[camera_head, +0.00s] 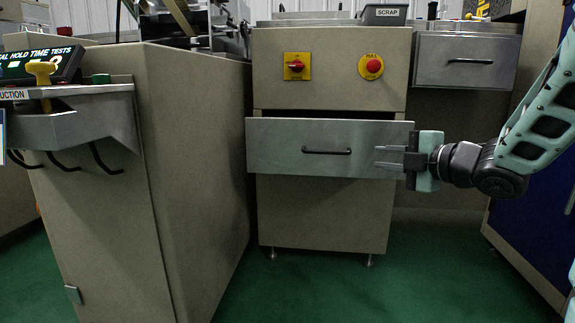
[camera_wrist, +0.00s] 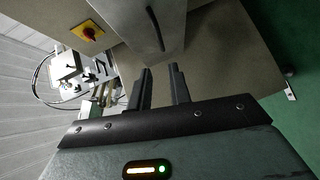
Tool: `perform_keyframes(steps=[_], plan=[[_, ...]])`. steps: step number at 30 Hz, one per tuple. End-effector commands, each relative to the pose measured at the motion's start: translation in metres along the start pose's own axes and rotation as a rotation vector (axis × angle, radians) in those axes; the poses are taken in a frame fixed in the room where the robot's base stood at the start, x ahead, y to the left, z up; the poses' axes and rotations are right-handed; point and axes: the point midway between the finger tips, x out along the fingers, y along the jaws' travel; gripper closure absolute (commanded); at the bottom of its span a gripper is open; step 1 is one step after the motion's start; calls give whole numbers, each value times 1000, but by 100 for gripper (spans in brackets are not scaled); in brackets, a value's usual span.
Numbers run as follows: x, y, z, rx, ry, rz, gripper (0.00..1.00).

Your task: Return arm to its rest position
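My gripper (camera_head: 377,156) is at the right part of the wide metal drawer (camera_head: 275,150), pointing left across its front. Its two fingers are apart and nothing shows between them. My arm reaches in from the right edge of the picture. In the wrist view, my gripper (camera_wrist: 160,70) shows both fingers with a gap between them. The drawer front (camera_wrist: 163,45) and its dark handle (camera_wrist: 153,25) are beyond the fingertips, and the handle is not held. The drawer's handle (camera_head: 327,151) is also clear of the fingers in the head view.
The drawer sits out from the beige cabinet (camera_head: 325,215), which carries a red knob (camera_head: 296,66) and a red button (camera_head: 371,66). A smaller drawer (camera_head: 435,62) is at upper right. A metal shelf with hooks (camera_head: 75,125) is at left. Green floor (camera_head: 330,295) is clear in front.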

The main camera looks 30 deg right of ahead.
Motion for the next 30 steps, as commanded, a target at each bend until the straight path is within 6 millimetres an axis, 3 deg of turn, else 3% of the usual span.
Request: perform_keyframes(steps=[5, 8, 11, 14, 18, 23, 27, 30], plan=[[2, 3, -3, 9, -2, -6, 80], [14, 14, -13, 61, -20, -39, 80], [33, 28, -37, 168, -62, -111, 80], [49, 36, -73, 316, -124, -218, 80], [52, 33, -134, 519, -229, -403, 80], [20, 22, -215, 706, -379, -658, 80], [-36, 12, -281, 802, -534, -887, 80], [-82, 10, -316, 828, -646, -1029, 80]])
